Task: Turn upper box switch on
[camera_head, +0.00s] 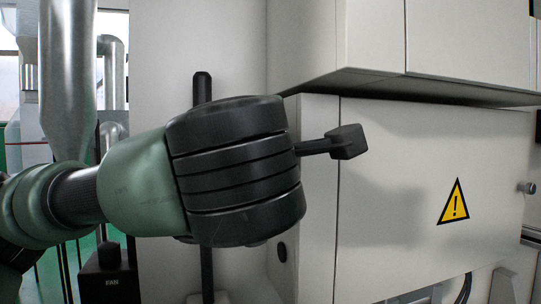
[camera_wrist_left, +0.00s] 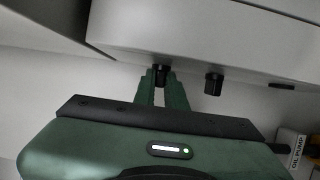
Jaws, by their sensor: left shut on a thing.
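In the left wrist view, two black knob-like switches show at the lower edge of a pale box (camera_wrist_left: 215,35). The left switch (camera_wrist_left: 160,70) is between the green fingertips of my left gripper (camera_wrist_left: 162,78), which is shut on it. The right switch (camera_wrist_left: 213,84) stands free, a short gap to the right of the fingers. In the head view, my left arm comes in from the left and its dark wrist hides the fingers and the switch. Which way the gripped switch is turned cannot be told. My right gripper is in neither view.
A pale cabinet door (camera_head: 400,190) with a yellow warning sign (camera_head: 453,202) is right of my wrist, under an overhanging upper cabinet (camera_head: 375,35). A FAN switch box (camera_head: 108,280) is at lower left. An OIL PUMP label (camera_wrist_left: 296,150) shows at lower right in the wrist view.

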